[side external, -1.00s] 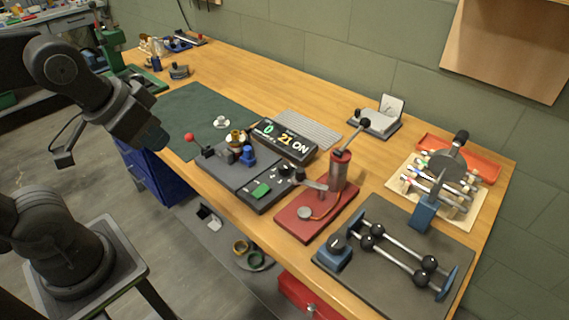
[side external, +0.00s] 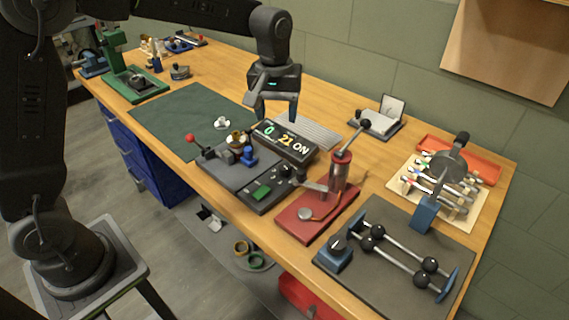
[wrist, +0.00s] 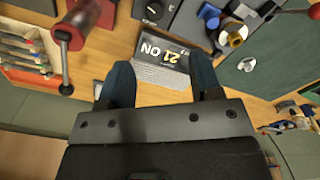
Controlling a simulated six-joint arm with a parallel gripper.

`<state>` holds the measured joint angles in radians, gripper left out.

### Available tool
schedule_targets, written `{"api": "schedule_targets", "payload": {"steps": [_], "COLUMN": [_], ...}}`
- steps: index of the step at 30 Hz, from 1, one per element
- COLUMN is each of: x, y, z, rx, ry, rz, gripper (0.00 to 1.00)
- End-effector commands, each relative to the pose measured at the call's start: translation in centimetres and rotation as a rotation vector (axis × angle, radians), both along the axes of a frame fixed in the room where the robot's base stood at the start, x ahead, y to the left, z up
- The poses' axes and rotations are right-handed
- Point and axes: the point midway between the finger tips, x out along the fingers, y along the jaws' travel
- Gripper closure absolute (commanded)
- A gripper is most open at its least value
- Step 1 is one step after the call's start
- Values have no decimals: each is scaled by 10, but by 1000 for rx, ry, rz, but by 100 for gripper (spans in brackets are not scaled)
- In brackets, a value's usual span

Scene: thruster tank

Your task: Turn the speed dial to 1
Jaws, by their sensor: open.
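A dark control box (side external: 270,187) sits near the front edge of the bench, with a green button (side external: 261,191) and a black knob (side external: 284,170) on it. A black dial with a pale mark also shows at the top of the wrist view (wrist: 154,11); its label is too small to read. The black display (side external: 284,142) behind the box reads 0, 21 and ON. My gripper (side external: 276,113) is open and empty, pointing down above and behind the display. In the wrist view the display (wrist: 160,48) lies beyond my two fingers (wrist: 162,78).
A grey plate with a red-knobbed lever (side external: 190,138), a brass part and a blue part stands left of the box. A red press (side external: 318,212) stands close to its right. A ribbed grey pad (side external: 310,129) lies behind the display. The green mat (side external: 185,115) is mostly clear.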

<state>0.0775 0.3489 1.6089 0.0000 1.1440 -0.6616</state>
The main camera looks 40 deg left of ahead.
Motion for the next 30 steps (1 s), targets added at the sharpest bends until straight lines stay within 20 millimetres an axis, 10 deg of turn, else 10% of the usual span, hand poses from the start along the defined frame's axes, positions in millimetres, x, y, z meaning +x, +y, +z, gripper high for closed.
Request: {"api": "schedule_targets", "payload": {"steps": [30], "x": [18], "y": [-4], "z": [-149], "rx": [3], "ry": [43], "rz": [53], "gripper": [41]}}
